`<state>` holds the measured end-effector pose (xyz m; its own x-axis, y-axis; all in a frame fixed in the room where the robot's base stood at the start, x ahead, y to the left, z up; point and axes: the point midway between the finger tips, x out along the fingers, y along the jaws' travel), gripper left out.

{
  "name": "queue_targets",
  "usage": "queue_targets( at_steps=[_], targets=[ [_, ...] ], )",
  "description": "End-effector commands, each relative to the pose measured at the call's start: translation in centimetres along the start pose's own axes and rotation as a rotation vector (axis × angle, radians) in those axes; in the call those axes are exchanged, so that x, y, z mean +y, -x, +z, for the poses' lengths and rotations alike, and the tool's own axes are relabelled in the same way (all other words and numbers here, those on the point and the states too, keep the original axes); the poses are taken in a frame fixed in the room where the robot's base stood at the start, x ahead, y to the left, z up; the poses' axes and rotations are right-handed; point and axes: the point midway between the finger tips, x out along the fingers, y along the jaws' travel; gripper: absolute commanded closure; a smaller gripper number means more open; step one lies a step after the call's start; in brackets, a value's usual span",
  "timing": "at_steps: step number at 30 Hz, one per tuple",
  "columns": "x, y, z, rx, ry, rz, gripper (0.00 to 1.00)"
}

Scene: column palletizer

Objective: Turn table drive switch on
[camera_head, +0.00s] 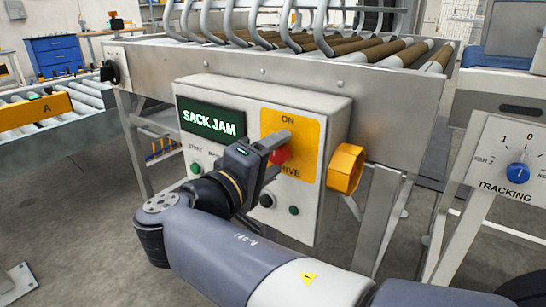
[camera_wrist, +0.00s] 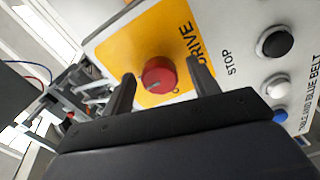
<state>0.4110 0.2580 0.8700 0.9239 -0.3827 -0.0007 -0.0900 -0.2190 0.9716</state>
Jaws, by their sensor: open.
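The table drive switch is a red rotary knob (camera_head: 280,155) on a yellow plate (camera_head: 301,127) marked ON on the front of a control box (camera_head: 325,205). In the wrist view the red knob (camera_wrist: 158,76) sits between my two fingers, with a pale mark on its face. My gripper (camera_head: 277,152) is open, its fingers either side of the knob and apart from it in the wrist view. Contact cannot be made out in the head view. Part of the knob and the plate's lower lettering are hidden by my gripper.
A green display (camera_head: 211,122) reads SACK JAM. Push buttons sit below, including a black one (camera_wrist: 275,42) and a white one (camera_wrist: 277,88). A yellow ring-like part (camera_head: 345,168) sticks out at the box's right side. A blue TRACKING knob (camera_head: 517,173) is further right.

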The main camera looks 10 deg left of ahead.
Motion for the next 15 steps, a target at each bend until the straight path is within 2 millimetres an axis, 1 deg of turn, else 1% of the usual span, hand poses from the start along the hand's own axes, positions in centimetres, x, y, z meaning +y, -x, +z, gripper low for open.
queue_targets(
  at_steps=[5, 8, 11, 15],
  targets=[
    [0.1, 0.2, 0.0, 0.001, 0.000, 0.000, 0.43],
    [0.1, 1.1, -0.1, 0.004, 0.000, -0.001, 0.43],
    [0.2, 2.6, -0.2, 0.006, 0.002, -0.001, 0.43],
    [0.2, 5.2, -0.2, 0.006, 0.002, -0.002, 0.43]
  ],
)
